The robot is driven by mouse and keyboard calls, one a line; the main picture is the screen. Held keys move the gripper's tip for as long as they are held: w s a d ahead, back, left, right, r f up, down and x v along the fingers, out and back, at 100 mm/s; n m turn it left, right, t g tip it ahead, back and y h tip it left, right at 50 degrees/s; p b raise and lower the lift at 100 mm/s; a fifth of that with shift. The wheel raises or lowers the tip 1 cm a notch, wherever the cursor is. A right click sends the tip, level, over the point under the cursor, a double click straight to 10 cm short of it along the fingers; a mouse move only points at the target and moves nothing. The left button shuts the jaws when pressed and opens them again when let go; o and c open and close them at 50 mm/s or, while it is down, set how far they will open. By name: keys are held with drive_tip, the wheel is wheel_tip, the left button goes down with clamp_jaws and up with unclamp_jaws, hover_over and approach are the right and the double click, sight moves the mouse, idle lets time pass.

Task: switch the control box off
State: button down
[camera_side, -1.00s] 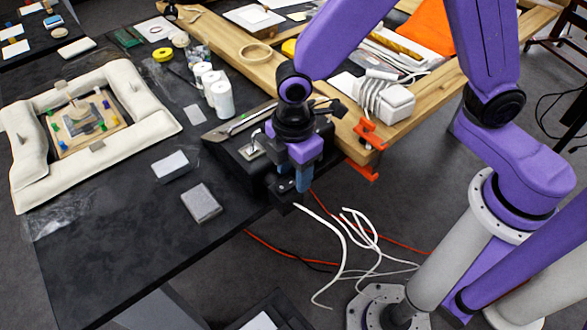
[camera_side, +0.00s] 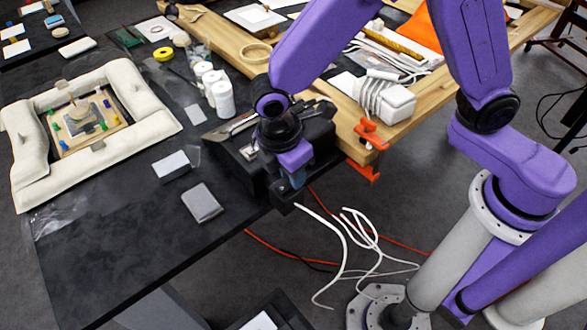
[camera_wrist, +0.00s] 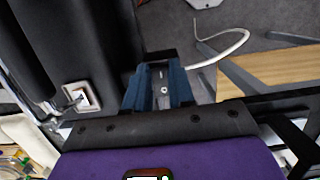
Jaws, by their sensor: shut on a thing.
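The black control box (camera_side: 229,166) sits at the table's front edge, partly hidden by my arm. A square metal plate with a small pale part (camera_wrist: 82,97) is on the box, left of my fingers in the wrist view. My gripper (camera_side: 297,181) is at the box's right end, low by the table edge. In the wrist view its blue fingers (camera_wrist: 159,88) are close around a small grey part (camera_wrist: 161,82) with a bright screw-like spot. I cannot tell whether this part is a switch or its position.
White cables (camera_side: 345,240) hang from the table edge to the floor beside the box. An orange clamp (camera_side: 369,140) grips the wooden frame to the right. A grey block (camera_side: 201,202) and white rolls (camera_side: 222,98) stand on the table to the left.

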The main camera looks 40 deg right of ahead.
drive_tip(key=shift+a+h, duration=0.2)
drive_tip(key=shift+h, duration=0.4)
drive_tip(key=c, duration=1)
unclamp_jaws()
drive_tip(key=shift+o, duration=0.2)
drive_tip(key=v, duration=1.7)
drive_tip(key=shift+r, duration=0.25)
drive_tip(key=s+d+f+m+y, duration=0.2)
drive_tip(key=s+d, duration=0.6)
drive_tip(key=d, duration=0.5)
drive_tip(key=s+d+f+m+y, duration=0.1)
drive_tip(key=s+d+f+m, duration=0.2)
drive_tip(key=s+d, duration=0.4)
drive_tip(key=d+f, duration=0.1)
drive_tip(key=d, duration=0.5)
drive_tip(key=shift+s+f+y, duration=0.25)
drive_tip(key=shift+s+y, duration=0.15)
